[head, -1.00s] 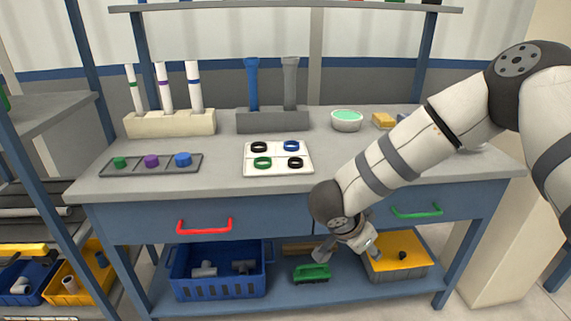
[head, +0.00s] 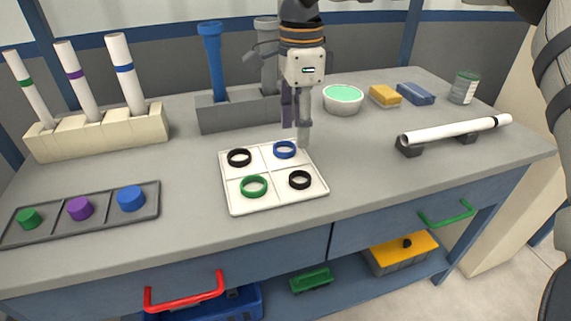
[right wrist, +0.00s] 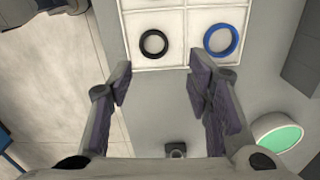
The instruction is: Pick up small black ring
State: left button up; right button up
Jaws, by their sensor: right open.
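A white tray (head: 236,205) on the table holds several rings in its compartments. A black ring (head: 300,180) in the front right compartment looks smaller than the black ring (head: 239,157) at the back left. A blue ring (head: 285,149) and a green ring (head: 254,186) fill the other compartments. My right gripper (head: 295,124) is open and empty, above the tray's back right side. In the right wrist view my fingertips (right wrist: 160,88) are apart, with the front right black ring (right wrist: 153,43) ahead of the gap, untouched. My left gripper is not in view.
A grey holder (head: 213,115) with blue and grey pipes stands behind my right gripper. A green-filled bowl (head: 343,99) and a white tube (head: 450,131) on supports are to the right. A tray of caps (head: 45,230) lies left.

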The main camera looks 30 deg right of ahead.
aim_at(300, 183)
jog(key=f, duration=0.3)
jog(key=s+f, duration=0.1)
jog(key=f, duration=0.5)
jog(key=shift+s+f, duration=0.15)
jog(key=shift+f, duration=0.55)
jog(key=c, duration=0.6)
